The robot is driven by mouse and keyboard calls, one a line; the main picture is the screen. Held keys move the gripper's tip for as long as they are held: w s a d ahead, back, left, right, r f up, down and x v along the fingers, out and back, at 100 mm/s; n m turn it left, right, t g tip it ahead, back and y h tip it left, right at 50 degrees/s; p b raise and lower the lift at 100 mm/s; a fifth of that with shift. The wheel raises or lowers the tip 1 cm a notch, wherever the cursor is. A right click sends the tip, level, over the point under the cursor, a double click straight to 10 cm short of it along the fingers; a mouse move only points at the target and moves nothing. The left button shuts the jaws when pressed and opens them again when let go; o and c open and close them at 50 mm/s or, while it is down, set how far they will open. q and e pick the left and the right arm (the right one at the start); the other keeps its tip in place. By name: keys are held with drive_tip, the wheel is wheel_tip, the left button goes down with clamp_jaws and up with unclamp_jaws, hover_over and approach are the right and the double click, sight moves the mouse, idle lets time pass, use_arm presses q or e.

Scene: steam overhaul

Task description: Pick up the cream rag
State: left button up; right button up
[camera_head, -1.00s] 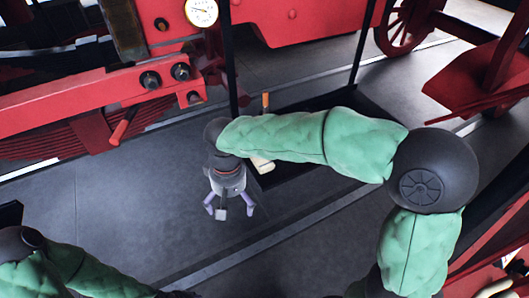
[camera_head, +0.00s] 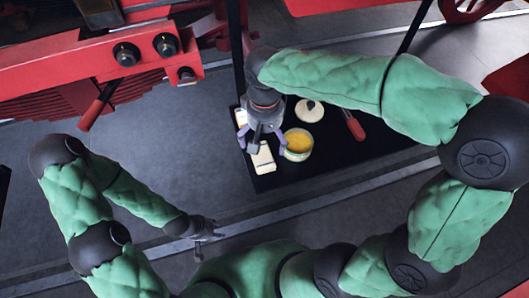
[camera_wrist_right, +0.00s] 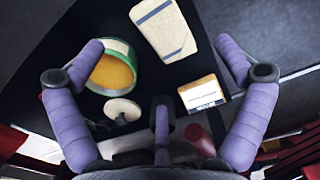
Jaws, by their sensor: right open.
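The cream rag (camera_head: 263,158) is a folded pad with a grey-blue stripe, lying flat on a black tabletop (camera_head: 345,160). It also shows at the top of the right wrist view (camera_wrist_right: 163,27). My right gripper (camera_head: 263,144) is above the tabletop beside the rag, fingers pointing down. In the right wrist view its fingers (camera_wrist_right: 160,46) are spread wide with nothing between the pads; the rag lies beyond and below them. My left gripper (camera_head: 208,236) is low at the left, away from the tabletop; it is too small to tell its jaw state.
A green-and-white tin of yellow paste (camera_head: 298,143) stands close to the rag. Its pale round lid (camera_head: 309,110), a red-handled tool (camera_head: 352,123) and a small labelled box (camera_wrist_right: 203,93) lie nearby. Red locomotive parts (camera_head: 90,65) border the upper left.

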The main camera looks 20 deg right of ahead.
sight(266, 153)
wheel_tip(266, 153, down, 3)
drive_tip(key=shift+w+d+f+b, duration=0.1)
drive_tip(key=shift+f+b, duration=0.1)
drive_tip(key=shift+b, duration=0.3)
drive_tip(key=shift+w+d+f+b, duration=0.1)
drive_tip(key=shift+f+b, duration=0.6)
drive_tip(key=shift+f, duration=0.6)
drive_tip(key=shift+w+d+f+b, duration=0.1)
drive_tip(key=shift+f+b, duration=0.6)
drive_tip(key=shift+f, duration=0.6)
drive_tip(key=shift+c, duration=0.3)
drive_tip(key=c, duration=1)
